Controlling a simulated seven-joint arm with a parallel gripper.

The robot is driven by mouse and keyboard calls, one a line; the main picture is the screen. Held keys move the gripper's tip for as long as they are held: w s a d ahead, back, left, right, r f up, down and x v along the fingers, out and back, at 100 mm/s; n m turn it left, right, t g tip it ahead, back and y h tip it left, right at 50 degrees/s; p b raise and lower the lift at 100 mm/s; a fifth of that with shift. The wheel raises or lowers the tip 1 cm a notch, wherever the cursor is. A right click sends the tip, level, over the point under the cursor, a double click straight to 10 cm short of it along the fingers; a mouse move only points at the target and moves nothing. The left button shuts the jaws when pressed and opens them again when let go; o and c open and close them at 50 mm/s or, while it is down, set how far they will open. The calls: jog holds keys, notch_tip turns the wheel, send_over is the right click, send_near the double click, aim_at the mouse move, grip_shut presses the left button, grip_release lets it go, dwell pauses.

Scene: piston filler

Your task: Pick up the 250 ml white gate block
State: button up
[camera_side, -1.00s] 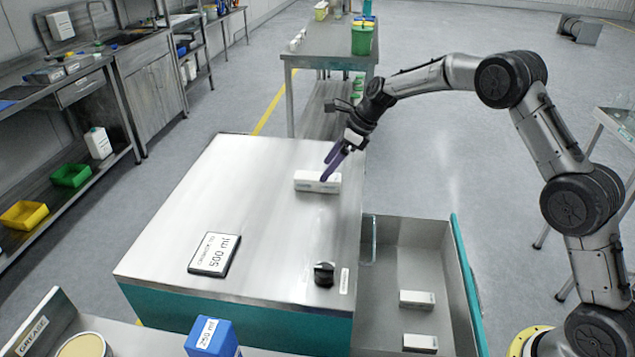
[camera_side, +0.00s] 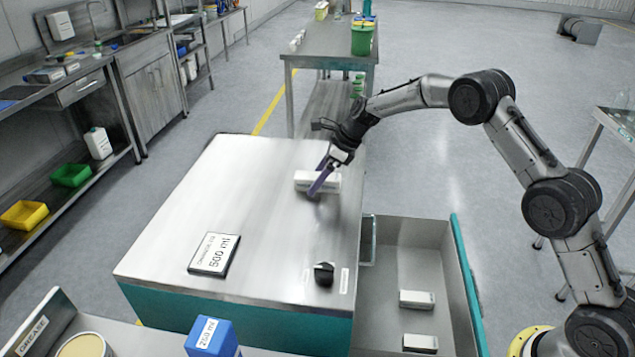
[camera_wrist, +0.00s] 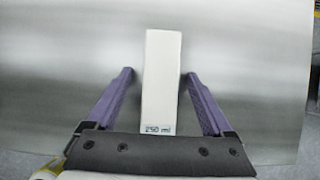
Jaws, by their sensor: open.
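The white gate block (camera_side: 303,178) lies on the steel top of the machine, near its far right part. In the wrist view the block (camera_wrist: 162,75) reads "250 ml" at its near end. My gripper (camera_side: 314,194) has purple fingers and is at the block in the side view, covering part of it. In the wrist view my gripper (camera_wrist: 158,75) is open, with one finger on each side of the block and a gap on both sides. I cannot tell how high the fingertips are above the steel top.
A "500 ml" sign plate (camera_side: 214,254) lies on the steel top (camera_side: 255,215), with a black knob (camera_side: 324,274) at its front right. An open drawer (camera_side: 395,262) on the right holds two white blocks (camera_side: 417,299).

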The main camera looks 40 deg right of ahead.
jog(key=shift+f, duration=0.25)
dwell(0.3)
grip_shut()
